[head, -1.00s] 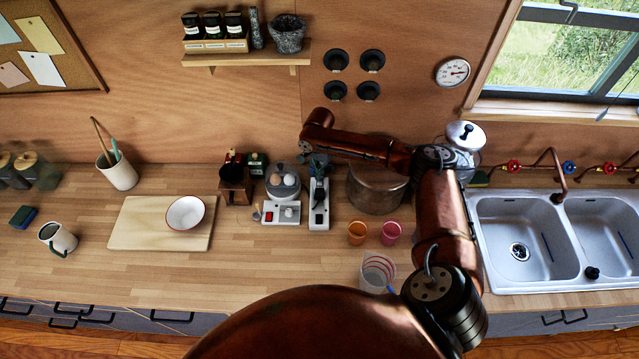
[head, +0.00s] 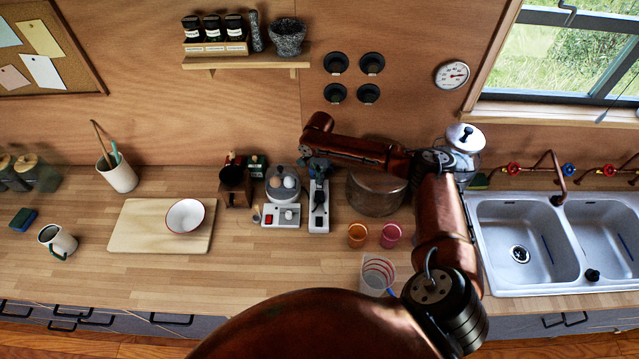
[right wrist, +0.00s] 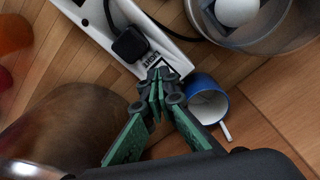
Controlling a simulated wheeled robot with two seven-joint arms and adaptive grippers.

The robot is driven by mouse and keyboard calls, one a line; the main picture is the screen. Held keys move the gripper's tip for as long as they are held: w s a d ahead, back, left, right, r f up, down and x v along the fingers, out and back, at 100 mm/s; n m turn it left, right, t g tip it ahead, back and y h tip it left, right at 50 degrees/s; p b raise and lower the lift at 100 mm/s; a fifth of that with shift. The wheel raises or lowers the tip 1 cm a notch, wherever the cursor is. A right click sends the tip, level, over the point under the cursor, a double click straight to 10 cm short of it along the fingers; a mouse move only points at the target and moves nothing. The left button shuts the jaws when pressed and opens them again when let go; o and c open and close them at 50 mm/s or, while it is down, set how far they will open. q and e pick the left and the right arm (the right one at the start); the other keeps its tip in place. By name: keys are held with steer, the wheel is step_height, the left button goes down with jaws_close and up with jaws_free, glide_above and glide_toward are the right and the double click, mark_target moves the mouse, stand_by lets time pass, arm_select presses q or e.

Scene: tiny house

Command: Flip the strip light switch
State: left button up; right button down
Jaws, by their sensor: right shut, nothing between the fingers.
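The white power strip (head: 319,217) lies on the wooden counter, with a black plug in it. In the right wrist view the strip (right wrist: 95,22) runs toward my fingertips, and its near end carries a "LIGHT" label. My right gripper (head: 318,163) is at the strip's back end in the head view. In the right wrist view its green-and-black fingers (right wrist: 158,80) are shut and empty, with the tips right at the labelled end. The fingers hide part of that end, so I cannot tell the switch's position or whether they touch it. My left gripper is not in view.
An egg cooker (head: 282,184) and a white box with a red switch (head: 281,215) stand left of the strip. A large pot (head: 374,193) is close on the right. A blue-and-white cup (right wrist: 207,98) is beside my fingers. Orange (head: 357,235) and pink (head: 390,234) cups stand in front.

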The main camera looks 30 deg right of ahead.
steer(key=shift+s+f, duration=0.1)
steer(key=shift+f, duration=1.15)
stand_by(0.7)
steer(key=shift+r+p, duration=0.65)
steer(key=shift+p, duration=0.2)
step_height(320, 180, up, 5)
steer(key=p, duration=0.6)
steer(key=shift+f, duration=0.1)
